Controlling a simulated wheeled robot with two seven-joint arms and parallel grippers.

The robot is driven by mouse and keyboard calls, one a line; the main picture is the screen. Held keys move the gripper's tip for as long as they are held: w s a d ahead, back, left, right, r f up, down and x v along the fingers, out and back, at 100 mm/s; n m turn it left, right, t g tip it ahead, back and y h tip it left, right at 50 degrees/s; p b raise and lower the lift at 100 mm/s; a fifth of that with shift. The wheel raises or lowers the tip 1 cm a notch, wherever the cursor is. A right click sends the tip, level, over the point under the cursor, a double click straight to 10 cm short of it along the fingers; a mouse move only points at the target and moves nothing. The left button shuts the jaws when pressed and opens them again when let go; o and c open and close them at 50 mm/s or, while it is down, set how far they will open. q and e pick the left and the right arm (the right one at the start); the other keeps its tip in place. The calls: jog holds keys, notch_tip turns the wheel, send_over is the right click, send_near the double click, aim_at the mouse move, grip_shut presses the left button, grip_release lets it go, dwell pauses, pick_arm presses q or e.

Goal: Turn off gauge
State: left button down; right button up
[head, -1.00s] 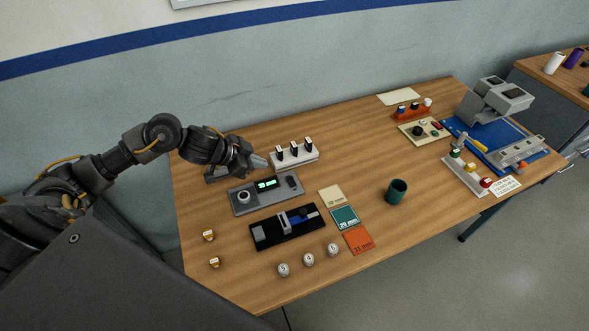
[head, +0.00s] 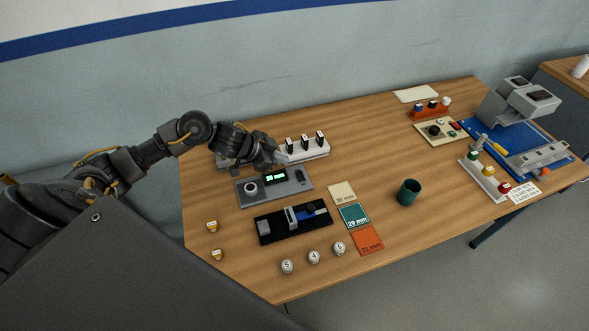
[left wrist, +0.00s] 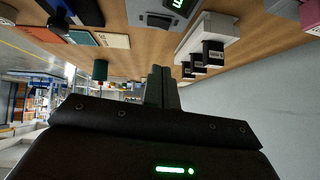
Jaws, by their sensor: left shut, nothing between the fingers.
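The gauge (head: 262,193) is a grey box on the wooden table, with a round knob at its left, a lit green display (head: 275,178) and a small dark switch (head: 300,175) at its right end. Its edge and part of the green display also show at the top of the left wrist view (left wrist: 158,14). My left gripper (head: 283,157) is above the gauge's back edge, beside the white rack, with its fingers shut and empty. The fingers also show in the left wrist view (left wrist: 162,82). I cannot tell whether it touches anything. My right gripper is out of view.
A white rack (head: 317,153) with three black-topped pieces stands behind the gauge. A black slide fixture (head: 268,229) lies in front. A green cup (head: 408,192), three colored cards and several small weights are nearby. The table middle right of the rack is clear.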

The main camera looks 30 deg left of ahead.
aim_at(304, 176)
pick_arm(q)
jog(key=x, duration=0.5)
jog(key=shift+w+d+f, duration=0.15)
jog(key=shift+w+d, duration=0.05)
jog(key=f, duration=0.3)
jog(key=shift+w+f+p, duration=0.25)
jog(key=shift+w+p, duration=0.05)
jog(key=shift+a+f, duration=0.1)
jog(key=shift+f, duration=0.45)
jog(key=shift+a+f, duration=0.1)
jog(key=shift+f, duration=0.1)
jog(key=shift+s+d+r+p, duration=0.1)
jog(key=shift+s+d+p, duration=0.4)
jog(key=shift+d+p, duration=0.25)
jog(key=shift+a, duration=0.1)
